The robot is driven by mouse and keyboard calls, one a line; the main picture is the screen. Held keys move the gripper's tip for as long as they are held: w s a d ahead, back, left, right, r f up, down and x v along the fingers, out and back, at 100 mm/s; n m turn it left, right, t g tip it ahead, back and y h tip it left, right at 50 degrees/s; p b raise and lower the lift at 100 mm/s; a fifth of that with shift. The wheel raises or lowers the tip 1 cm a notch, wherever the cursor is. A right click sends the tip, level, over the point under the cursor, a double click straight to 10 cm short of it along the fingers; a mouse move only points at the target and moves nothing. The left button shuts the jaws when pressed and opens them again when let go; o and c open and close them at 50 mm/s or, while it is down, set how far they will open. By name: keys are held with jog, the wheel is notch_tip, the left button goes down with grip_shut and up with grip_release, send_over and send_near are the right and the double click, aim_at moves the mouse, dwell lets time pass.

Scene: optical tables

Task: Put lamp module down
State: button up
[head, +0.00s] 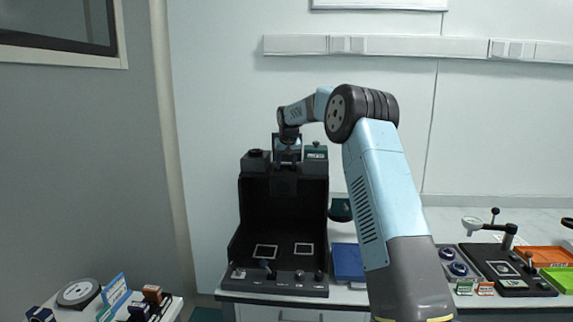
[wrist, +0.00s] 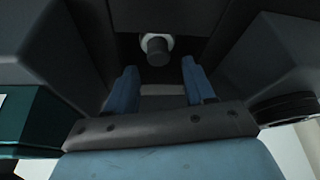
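My gripper (head: 288,155) points down at the top middle of a tall black instrument (head: 240,205). In the wrist view my two blue fingers (wrist: 160,80) stand apart, with a clear gap on both sides of a dark round knob with a pale ring (wrist: 157,48). The knob shows just past the fingertips, and I see no finger touching it. I cannot tell for sure which part is the lamp module. A teal box (head: 316,152) sits on top of the instrument to the right of my gripper; it also shows at the left of the wrist view (wrist: 38,112).
A black round part (head: 256,154) tops the instrument's left side. Dark walls (wrist: 268,65) flank my fingers closely. A blue box (head: 347,262) stands right of the instrument. A stand with a black base (head: 508,270) and orange and green trays are farther right. A side table holds small items.

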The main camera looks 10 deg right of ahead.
jog(key=shift+r, duration=0.1)
jog(key=shift+r, duration=0.25)
jog(key=v, duration=1.1)
jog(key=s+a+r, duration=0.1)
jog(key=s+r, duration=0.2)
jog(key=s, duration=0.4)
jog(key=s+a+r, duration=0.1)
jog(key=s+r, duration=0.3)
jog(key=s, duration=0.2)
jog(key=s+d+f, duration=0.1)
jog(key=s+f, duration=0.1)
jog(key=s, duration=1.4)
jog(key=s+f, duration=0.2)
jog(key=s, duration=1.4)
jog(key=s+d+f+t, duration=0.1)
jog(key=s+f, duration=0.8)
jog(key=s, duration=0.4)
jog(key=shift+s, duration=0.35)
jog(key=shift+d, duration=0.1)
